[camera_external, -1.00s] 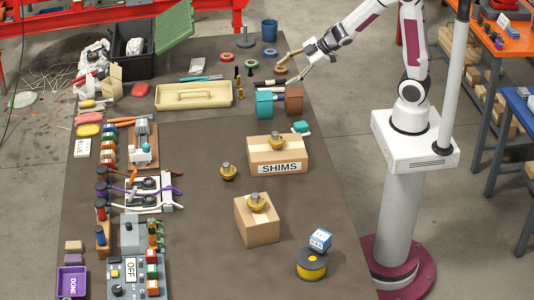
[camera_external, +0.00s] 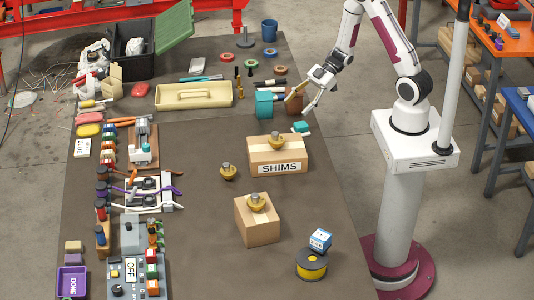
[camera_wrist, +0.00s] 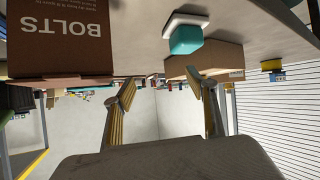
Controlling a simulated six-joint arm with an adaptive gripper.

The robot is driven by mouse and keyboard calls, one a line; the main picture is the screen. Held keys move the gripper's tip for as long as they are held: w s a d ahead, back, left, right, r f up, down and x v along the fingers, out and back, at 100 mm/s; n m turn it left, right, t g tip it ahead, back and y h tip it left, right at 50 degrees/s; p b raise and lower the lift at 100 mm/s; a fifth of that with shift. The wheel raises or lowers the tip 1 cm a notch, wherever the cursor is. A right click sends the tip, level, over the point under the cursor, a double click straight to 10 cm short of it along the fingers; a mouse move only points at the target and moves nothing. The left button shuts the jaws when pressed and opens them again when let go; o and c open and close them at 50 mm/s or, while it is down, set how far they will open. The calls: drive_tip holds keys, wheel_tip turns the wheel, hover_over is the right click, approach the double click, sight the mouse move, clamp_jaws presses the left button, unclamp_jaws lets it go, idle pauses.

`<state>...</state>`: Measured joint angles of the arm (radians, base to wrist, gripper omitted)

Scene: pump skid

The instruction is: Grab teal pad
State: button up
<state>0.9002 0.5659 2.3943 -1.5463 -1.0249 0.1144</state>
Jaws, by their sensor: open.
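The teal pad (camera_external: 300,127) is a small teal block on the table, just behind the SHIMS box and near the table's right edge. In the wrist view the teal pad (camera_wrist: 186,41) shows upside down at upper centre, on a pale base. In the wrist view my gripper (camera_wrist: 161,80) points forward below the pad's image.
The brown BOLTS box (camera_wrist: 60,38) and a larger teal box (camera_external: 264,104) stand beside my gripper. The SHIMS box (camera_external: 262,157), with a brass-coloured part (camera_external: 276,142) on it, is close in front of the pad.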

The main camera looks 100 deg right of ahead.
sight(301, 126)
drive_tip(key=shift+s+a+f+t+y, duration=0.15)
drive_tip(key=shift+s+a+f+y, duration=0.2)
drive_tip(key=shift+s+y, duration=0.15)
drive_tip(key=shift+s+a+f+t+y, duration=0.2)
drive_tip(key=shift+s+a+y, duration=0.2)
drive_tip(key=shift+s, duration=0.2)
drive_tip(key=shift+s+a+f+t+y, duration=0.25)
drive_tip(key=shift+s+f+y, duration=0.15)
drive_tip(key=shift+s+y, duration=0.3)
drive_tip(key=shift+s+d+f+t, duration=0.1)
drive_tip(key=shift+s+f+t, duration=0.5)
drive_tip(key=shift+s+f, duration=0.15)
drive_tip(key=shift+s+d+f+t, duration=0.2)
drive_tip(key=shift+s+f+t, duration=0.1)
drive_tip(key=shift+f+t, duration=0.25)
drive_tip(key=shift+s+d+f+t, duration=0.15)
drive_tip(key=shift+s+f+t, duration=0.2)
drive_tip(key=shift+f, duration=0.25)
drive_tip(key=shift+w+a, duration=0.1)
drive_tip(key=shift+w, duration=0.05)
drive_tip(key=shift+x, duration=1.15)
drive_tip(key=shift+w, duration=0.1)
drive_tip(key=shift+x, duration=2.55)
drive_tip(key=shift+a+f, duration=0.1)
drive_tip(key=shift+f, duration=0.1)
